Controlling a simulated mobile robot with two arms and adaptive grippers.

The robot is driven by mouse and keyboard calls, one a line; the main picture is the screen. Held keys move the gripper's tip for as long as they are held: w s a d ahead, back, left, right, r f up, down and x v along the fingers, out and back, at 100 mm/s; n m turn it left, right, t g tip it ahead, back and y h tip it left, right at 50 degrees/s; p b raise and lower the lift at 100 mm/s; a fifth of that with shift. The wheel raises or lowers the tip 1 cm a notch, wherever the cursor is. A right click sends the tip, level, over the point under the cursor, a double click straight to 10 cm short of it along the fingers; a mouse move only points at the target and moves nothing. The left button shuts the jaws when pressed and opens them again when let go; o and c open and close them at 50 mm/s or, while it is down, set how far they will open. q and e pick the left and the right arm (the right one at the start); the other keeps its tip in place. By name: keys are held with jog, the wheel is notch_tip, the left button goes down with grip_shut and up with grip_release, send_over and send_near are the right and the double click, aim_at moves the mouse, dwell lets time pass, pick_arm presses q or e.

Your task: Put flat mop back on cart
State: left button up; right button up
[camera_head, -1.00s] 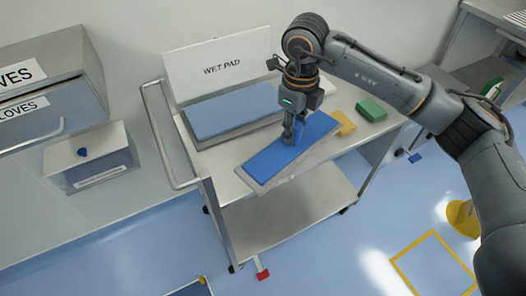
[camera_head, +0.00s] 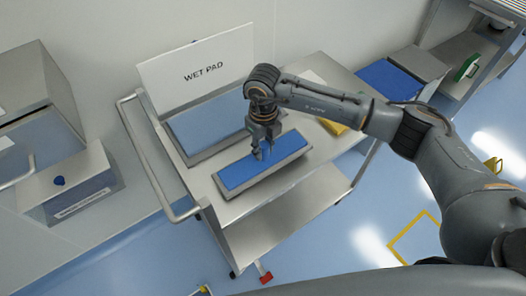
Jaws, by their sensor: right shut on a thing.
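The flat mop (camera_head: 240,176), a blue pad on a grey plate, is over the front part of the cart's top shelf. I cannot tell whether it touches the shelf. My right gripper (camera_head: 263,155) is shut on the mop from above, near its middle. The cart (camera_head: 229,209) is a grey metal trolley with a handle (camera_head: 160,180) on its left and a lower shelf (camera_head: 270,225). My left gripper is not in view.
Behind the mop on the cart lies a light-blue pad in a tray (camera_head: 205,118), under a WET PAD sign (camera_head: 190,68). A yellow item (camera_head: 334,127) is partly hidden by my right arm. A box with a blue knob (camera_head: 75,190) stands left.

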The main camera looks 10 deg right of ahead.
notch_tip(320, 180, down, 2)
jog(key=shift+s+f, duration=0.1)
jog(key=shift+f, duration=0.5)
jog(key=o, duration=1)
jog(key=shift+r+p, duration=0.3)
notch_tip(320, 180, up, 12)
jog(key=shift+f+b, duration=0.15)
jog(key=shift+b, duration=1)
